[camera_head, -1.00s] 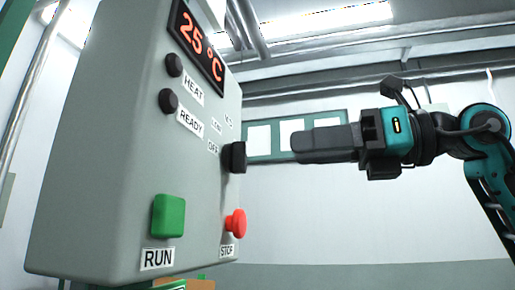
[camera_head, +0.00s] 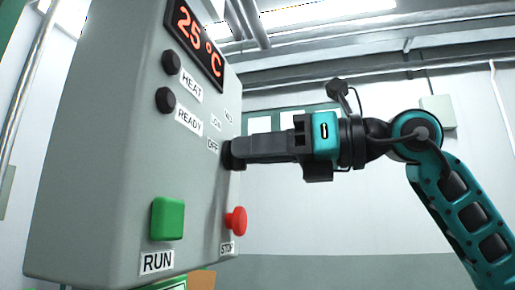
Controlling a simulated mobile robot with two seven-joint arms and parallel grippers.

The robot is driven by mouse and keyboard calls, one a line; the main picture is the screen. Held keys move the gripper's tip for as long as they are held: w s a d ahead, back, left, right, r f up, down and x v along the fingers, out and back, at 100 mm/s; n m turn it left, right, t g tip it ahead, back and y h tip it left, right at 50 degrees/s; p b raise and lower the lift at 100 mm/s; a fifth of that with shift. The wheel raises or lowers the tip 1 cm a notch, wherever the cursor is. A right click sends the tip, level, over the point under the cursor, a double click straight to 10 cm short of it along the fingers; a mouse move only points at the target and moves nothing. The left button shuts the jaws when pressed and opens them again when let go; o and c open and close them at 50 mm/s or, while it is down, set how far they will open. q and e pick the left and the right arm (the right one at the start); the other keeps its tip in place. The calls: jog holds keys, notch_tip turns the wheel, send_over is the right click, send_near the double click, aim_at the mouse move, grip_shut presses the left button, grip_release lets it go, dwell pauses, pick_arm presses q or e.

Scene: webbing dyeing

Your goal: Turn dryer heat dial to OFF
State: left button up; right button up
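The dryer control box (camera_head: 110,150) fills the left of the view. Its black heat dial (camera_head: 228,155) sits on the right part of the panel, next to the OFF label (camera_head: 213,146); LOW and a further label are above it. My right gripper (camera_head: 240,150) comes in from the right, with its fingertips at the dial and covering part of it. The fingers overlap side-on, so their gap is hidden, and I cannot tell whether they grip the dial. The dial's pointer is not visible. My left gripper is not in view.
The display (camera_head: 196,40) reads 25 °C. Dark HEAT (camera_head: 172,63) and READY (camera_head: 166,100) lamps are below it. A green RUN button (camera_head: 168,219) and a red STOP button (camera_head: 237,220) are lower down. The space right of the box below my arm is clear.

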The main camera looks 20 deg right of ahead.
grip_shut()
jog(key=shift+n, duration=0.3)
jog(key=shift+s+a+f+n, duration=0.1)
jog(key=shift+f+n, duration=0.05)
jog(key=shift+n, duration=4.15)
jog(key=shift+s+a+f+n, duration=0.1)
jog(key=shift+n, duration=4.2)
jog(key=shift+o, duration=1.7)
grip_release()
jog(key=shift+d, duration=0.1)
